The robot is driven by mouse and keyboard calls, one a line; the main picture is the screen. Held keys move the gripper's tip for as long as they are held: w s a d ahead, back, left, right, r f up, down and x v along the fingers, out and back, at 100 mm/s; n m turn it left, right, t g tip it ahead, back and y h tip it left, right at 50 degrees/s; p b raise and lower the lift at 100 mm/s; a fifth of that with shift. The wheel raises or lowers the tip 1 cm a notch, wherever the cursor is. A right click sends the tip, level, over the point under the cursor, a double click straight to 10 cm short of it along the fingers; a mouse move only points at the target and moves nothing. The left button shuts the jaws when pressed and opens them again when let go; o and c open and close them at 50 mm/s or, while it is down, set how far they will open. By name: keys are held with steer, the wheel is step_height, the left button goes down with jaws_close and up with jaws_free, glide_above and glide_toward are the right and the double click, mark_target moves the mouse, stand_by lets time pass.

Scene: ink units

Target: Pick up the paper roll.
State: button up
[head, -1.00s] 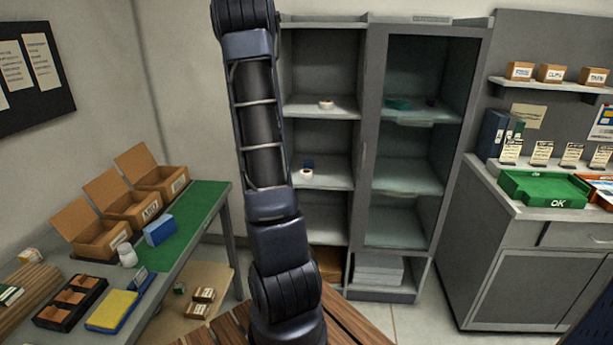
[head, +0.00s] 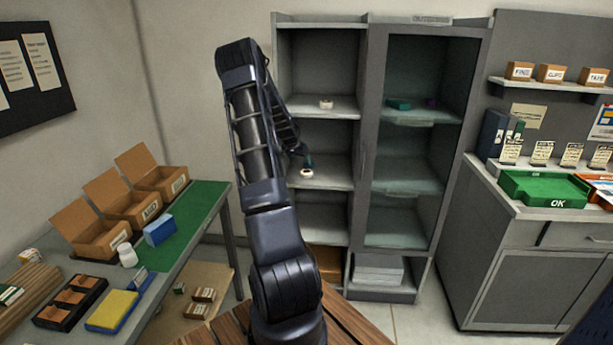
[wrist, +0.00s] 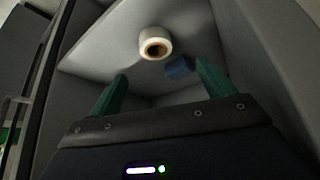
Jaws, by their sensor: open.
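A small white paper roll with a dark core (head: 307,173) is on the middle shelf of the open cabinet. In the wrist view the roll (wrist: 155,38) lies beyond the fingertips, a little left of centre, apart from both. My gripper (wrist: 160,82) is open and empty, its two green fingers spread toward the roll. A blue block (wrist: 180,67) is close to the roll, nearer the right finger. In the head view my gripper (head: 305,160) reaches into the shelf just above the roll and partly hides that area.
Another pale roll (head: 326,104) is on the shelf above. Shelf boards and side walls (head: 362,150) close in around my gripper. A glass-fronted cabinet (head: 410,160) stands to the right. A green-topped table (head: 205,205) with open boxes is at the left.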

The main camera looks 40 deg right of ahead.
mark_target(306, 170)
steer(key=x, duration=0.5)
steer(key=shift+s+x, duration=0.2)
steer(key=shift+x, duration=1.15)
steer(key=shift+s+x, duration=0.25)
steer(key=shift+x, duration=1.15)
steer(key=c, duration=1.1)
steer(key=shift+r, duration=0.2)
